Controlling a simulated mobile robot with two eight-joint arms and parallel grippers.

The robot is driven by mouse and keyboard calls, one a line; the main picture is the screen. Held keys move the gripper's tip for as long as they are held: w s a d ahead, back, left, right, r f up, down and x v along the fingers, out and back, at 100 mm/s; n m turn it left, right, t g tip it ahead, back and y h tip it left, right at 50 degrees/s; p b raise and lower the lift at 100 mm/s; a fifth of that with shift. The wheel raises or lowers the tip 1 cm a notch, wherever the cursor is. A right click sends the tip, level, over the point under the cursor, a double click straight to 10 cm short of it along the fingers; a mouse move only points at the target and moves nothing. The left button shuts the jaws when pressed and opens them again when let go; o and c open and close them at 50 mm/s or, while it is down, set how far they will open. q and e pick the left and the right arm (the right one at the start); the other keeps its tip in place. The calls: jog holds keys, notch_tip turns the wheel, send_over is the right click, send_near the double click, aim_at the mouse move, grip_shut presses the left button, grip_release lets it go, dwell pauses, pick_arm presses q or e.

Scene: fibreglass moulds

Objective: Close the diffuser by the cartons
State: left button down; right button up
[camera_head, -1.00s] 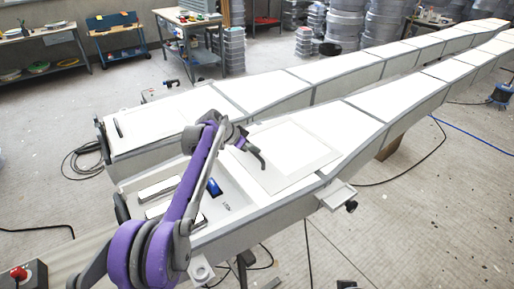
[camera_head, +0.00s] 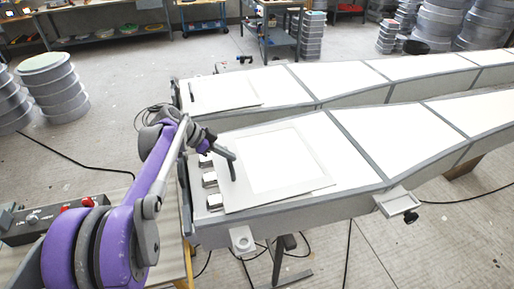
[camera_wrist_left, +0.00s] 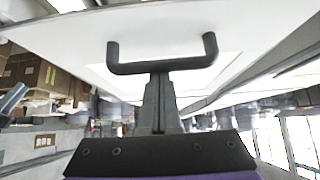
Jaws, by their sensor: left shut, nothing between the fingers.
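The near mould's diffuser is a white framed panel (camera_head: 280,158) lying flat across the near end of the mould. Its dark bar handle (camera_head: 232,166) sits near the panel's left edge. My left gripper (camera_head: 222,150) is at that handle. The left wrist view shows the U-shaped handle (camera_wrist_left: 160,68) across the tips of my left gripper (camera_wrist_left: 160,82), which is shut with nothing between the fingers. I cannot tell whether they touch the handle. Brown cartons (camera_wrist_left: 45,80) stand at the left of the wrist view. My right gripper is not in view.
Metal blocks (camera_head: 210,181) show along the panel's left edge. A second long mould (camera_head: 290,88) runs behind, with its own panel (camera_head: 232,93). A control box with a red button (camera_head: 60,215) is at lower left. Cables lie on the floor.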

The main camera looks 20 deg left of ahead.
pick_arm(q)
jog(key=s+a, duration=0.1)
jog(key=a, duration=0.1)
jog(key=s+a, duration=0.3)
jog(key=a, duration=0.1)
jog(key=shift+s+a, duration=0.15)
jog(key=shift+s, duration=0.1)
jog(key=w+d, duration=0.1)
jog(key=w+d+r+p, duration=0.1)
jog(key=d, duration=0.1)
jog(key=v, duration=0.9)
jog(key=shift+r, duration=0.3)
